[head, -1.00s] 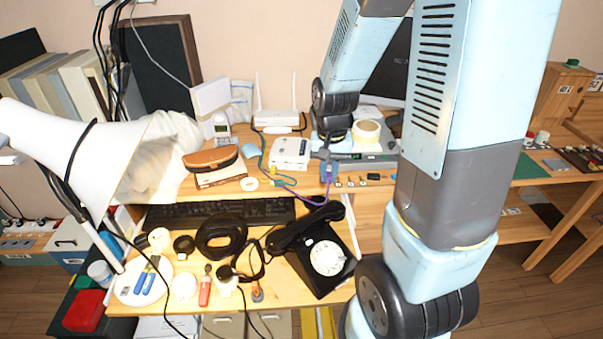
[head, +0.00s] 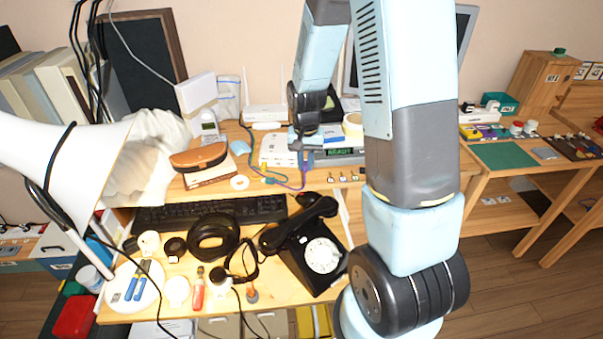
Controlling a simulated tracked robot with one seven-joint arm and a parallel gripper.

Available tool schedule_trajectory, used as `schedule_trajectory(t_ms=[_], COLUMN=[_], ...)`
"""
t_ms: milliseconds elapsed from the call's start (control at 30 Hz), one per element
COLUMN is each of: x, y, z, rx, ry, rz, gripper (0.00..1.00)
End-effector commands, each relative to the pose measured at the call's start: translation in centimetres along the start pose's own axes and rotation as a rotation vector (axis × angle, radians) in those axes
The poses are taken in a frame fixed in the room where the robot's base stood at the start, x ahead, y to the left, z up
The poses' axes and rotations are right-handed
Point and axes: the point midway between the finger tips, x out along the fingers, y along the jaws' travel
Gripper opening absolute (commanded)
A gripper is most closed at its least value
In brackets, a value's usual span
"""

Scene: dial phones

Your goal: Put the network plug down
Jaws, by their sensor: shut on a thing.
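My gripper (head: 306,160) hangs at the back of the desk, fingers pointing down, in front of the grey device and right of the white box. It is shut on the network plug, which is small and mostly hidden between the fingers. A purple cable (head: 294,187) runs from the gripper down and loops left along the shelf edge. I cannot tell whether the plug touches anything beneath it.
A white box (head: 278,150) stands close left of my gripper. The grey device (head: 345,160) with a lit display is close right, with small labelled items along the shelf. A black dial phone (head: 312,255) sits nearer, and a white lamp (head: 65,160) at left.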

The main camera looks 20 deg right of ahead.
Motion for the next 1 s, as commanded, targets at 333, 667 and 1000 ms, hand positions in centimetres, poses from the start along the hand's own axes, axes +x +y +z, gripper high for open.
schedule_trajectory(t_ms=[333,667,1000], x=[3.0,5.5,6.8], y=[-0.9,-1.1,-1.1], z=[-2.4,-2.9,-3.0], rx=[0.0,0.0,0.0], ry=[-0.001,-0.004,0.0], rz=[0.0,0.002,0.0], gripper=[0.01,0.01,0.01])
